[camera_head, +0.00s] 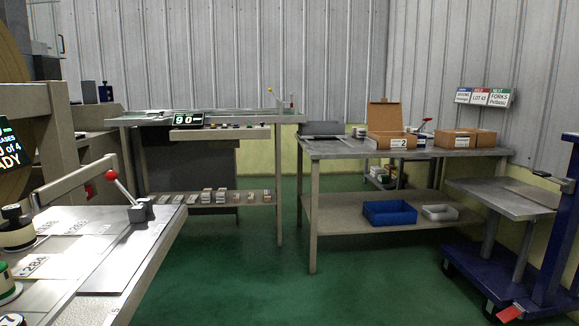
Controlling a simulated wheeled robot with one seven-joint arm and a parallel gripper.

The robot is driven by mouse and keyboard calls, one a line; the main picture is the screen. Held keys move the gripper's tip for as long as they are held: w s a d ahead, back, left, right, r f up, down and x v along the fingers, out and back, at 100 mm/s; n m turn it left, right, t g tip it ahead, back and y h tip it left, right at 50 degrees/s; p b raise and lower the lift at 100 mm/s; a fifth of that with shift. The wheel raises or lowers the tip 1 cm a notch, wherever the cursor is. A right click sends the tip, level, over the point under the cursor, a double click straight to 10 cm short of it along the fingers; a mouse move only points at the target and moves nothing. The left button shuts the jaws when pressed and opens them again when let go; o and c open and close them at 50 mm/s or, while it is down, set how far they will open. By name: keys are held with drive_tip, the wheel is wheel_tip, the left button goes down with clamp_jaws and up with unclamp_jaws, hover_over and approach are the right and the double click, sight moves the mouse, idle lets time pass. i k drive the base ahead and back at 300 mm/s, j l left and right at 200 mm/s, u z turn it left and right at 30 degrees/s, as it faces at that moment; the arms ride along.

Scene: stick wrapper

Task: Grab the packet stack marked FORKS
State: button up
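Several small packet stacks stand in a row on the low shelf (240,207) of the grey bench at centre left. One group of white and brown stacks (207,196) is near the middle of the row, and another group (258,196) is at its right end. Flatter pale packets (172,199) lie at the left end. Their labels are too small to read, so I cannot tell which stack is marked FORKS. A wall sign (500,97) at the right carries the word FORKS. My gripper is not in view.
A metal table (440,153) at the right holds open and closed cardboard boxes; its lower shelf has a blue bin (389,213) and a white bin (440,212). A blue wheeled lift (470,262) stands far right. A machine table (130,240) fills the left foreground. Green floor between is clear.

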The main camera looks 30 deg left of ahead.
sight(222, 193)
drive_tip(key=i+j+u, duration=0.2)
drive_tip(key=i+u, duration=1)
drive_tip(key=i+j+u, duration=0.15)
drive_tip(key=i+u, duration=0.15)
drive_tip(key=i, duration=0.4)
drive_tip(key=i+u, duration=0.3)
drive_tip(key=i, duration=0.35)
drive_tip(key=i+l+u, duration=0.2)
drive_tip(key=i+u, duration=0.15)
drive_tip(key=i, duration=0.35)
drive_tip(key=i+j+z, duration=0.45)
drive_tip(key=i, duration=0.25)
drive_tip(key=i+j+z, duration=0.4)
drive_tip(key=i+j, duration=0.2)
drive_tip(key=i+j+z, duration=0.15)
drive_tip(key=j, duration=0.25)
drive_tip(key=i+j+z, duration=0.1)
drive_tip(key=j, duration=0.35)
drive_tip(key=i+j+z, duration=0.15)
drive_tip(key=j, duration=0.3)
drive_tip(key=i+j+z, duration=0.15)
drive_tip(key=j, duration=0.3)
